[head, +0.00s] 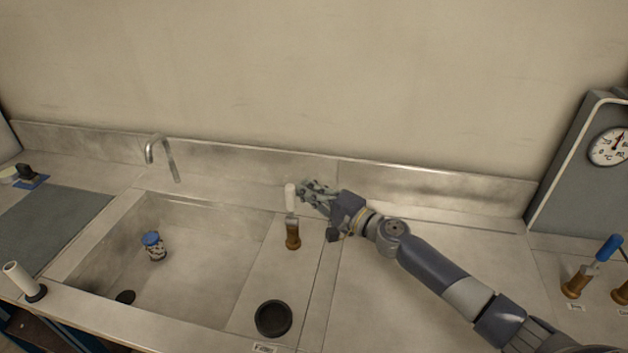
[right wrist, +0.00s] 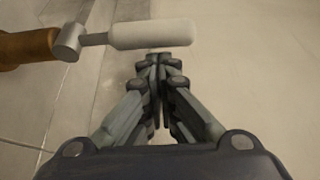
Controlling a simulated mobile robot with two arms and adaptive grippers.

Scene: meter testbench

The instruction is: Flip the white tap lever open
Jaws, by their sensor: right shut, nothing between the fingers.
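The white tap lever (head: 290,197) stands upright on a brass tap body (head: 292,236) on the steel ledge right of the sink. In the right wrist view the white lever (right wrist: 150,34) lies across the top of the picture, with its grey pivot (right wrist: 68,42) and the brass body (right wrist: 25,47) at the left. My right gripper (head: 303,189) is shut and empty, just right of the lever's upper part. Its closed fingertips (right wrist: 160,62) show close to the lever's free end; whether they touch it I cannot tell. My left gripper is not in view.
The sink (head: 190,265) holds a small blue-capped item (head: 153,246). A faucet (head: 160,155) stands behind it. A black round cup (head: 272,319) sits in front of the tap. A blue-handled tap (head: 608,248) and a gauge panel (head: 575,185) are at the right.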

